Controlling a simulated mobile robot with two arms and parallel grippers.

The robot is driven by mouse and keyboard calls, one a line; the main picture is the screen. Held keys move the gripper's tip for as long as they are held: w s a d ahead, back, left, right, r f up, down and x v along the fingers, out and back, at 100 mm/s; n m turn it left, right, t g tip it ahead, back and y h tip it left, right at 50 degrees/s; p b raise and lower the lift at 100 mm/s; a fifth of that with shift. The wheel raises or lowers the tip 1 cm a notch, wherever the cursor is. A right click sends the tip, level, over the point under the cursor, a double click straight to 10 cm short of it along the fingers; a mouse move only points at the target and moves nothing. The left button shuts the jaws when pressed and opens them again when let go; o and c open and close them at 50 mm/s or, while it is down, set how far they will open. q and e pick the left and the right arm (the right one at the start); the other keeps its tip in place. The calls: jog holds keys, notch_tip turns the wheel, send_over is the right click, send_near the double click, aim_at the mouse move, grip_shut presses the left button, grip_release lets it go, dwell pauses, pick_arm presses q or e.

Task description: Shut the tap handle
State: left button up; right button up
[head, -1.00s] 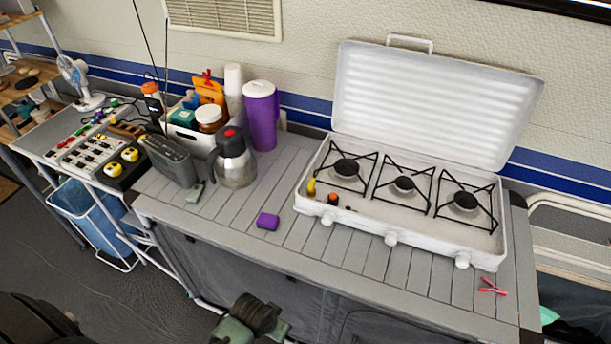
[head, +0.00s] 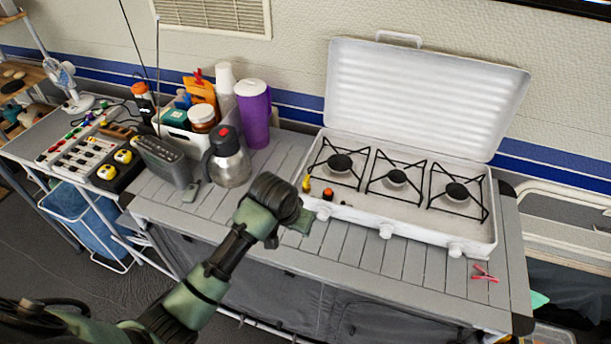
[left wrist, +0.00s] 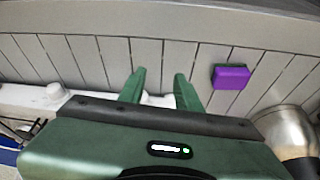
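The small yellow tap handle (head: 307,184) stands upright at the left end of the white camping stove (head: 372,228), beside an orange-and-black piece (head: 328,194). My left gripper (head: 303,224) is over the table just in front of the stove's left corner, apart from the handle. In the left wrist view the gripper (left wrist: 160,76) has its two green fingers apart, with nothing held between them. White stove parts (left wrist: 55,92) show beyond the gripper body there, but the yellow handle is hidden. My right gripper is not in view.
A purple block (left wrist: 230,77) lies on the table beside the gripper. A steel jug (head: 230,166), purple tumbler (head: 254,115) and grey radio (head: 164,160) stand left of the stove. The open stove lid (head: 420,98) rises behind the burners. A red clip (head: 485,273) lies at right.

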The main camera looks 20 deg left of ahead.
pick_arm(q)
jog(key=n, duration=0.1)
send_near(306, 178)
jog(key=f, duration=0.1)
jog(key=shift+y, duration=0.3)
jog(key=x, duration=0.5)
jog(key=p+x, duration=0.1)
jog(key=x, duration=0.1)
jog(key=shift+w+d+f, duration=0.25)
jog(key=shift+w+d, duration=0.05)
jog(key=shift+d, duration=0.05)
grip_shut()
